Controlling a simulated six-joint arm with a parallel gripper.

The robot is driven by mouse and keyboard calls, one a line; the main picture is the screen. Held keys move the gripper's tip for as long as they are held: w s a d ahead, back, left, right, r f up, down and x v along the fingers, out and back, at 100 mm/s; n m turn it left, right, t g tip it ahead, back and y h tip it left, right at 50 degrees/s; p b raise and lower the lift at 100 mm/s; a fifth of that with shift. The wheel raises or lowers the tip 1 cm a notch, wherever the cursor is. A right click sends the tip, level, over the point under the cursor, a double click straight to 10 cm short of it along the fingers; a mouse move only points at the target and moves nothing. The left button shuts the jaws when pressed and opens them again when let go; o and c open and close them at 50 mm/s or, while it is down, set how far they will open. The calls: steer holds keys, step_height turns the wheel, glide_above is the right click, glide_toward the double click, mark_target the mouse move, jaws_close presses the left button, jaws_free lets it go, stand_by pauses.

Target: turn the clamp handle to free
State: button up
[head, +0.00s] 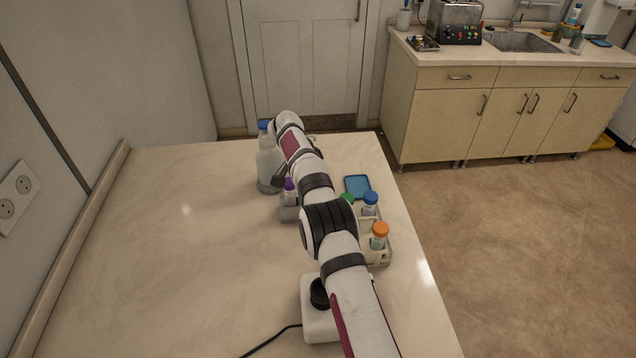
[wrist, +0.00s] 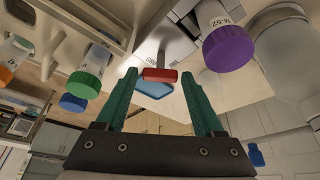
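In the wrist view, the clamp handle (wrist: 160,75) is a small red bar on a pale metal stem (wrist: 161,58). My gripper (wrist: 159,78) has two green fingers spread apart, with the red handle between their tips. A gap shows beside the handle, and I cannot tell whether either finger touches it. A tube with a purple cap (wrist: 228,45) stands close to the clamp, and its cap also shows in the head view (head: 289,185). In the head view, my arm hides the red handle and the fingers.
A rack (head: 384,250) holds tubes with orange (head: 380,229), blue (head: 370,198) and green (head: 347,198) caps. A blue pad (head: 357,185) lies beyond it. A blue-capped bottle (head: 268,165) stands behind the purple-capped tube. The left of the table (head: 170,250) is clear.

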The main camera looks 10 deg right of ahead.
steer(key=shift+o, duration=1)
steer(key=v, duration=1.6)
steer(key=shift+f, duration=0.1)
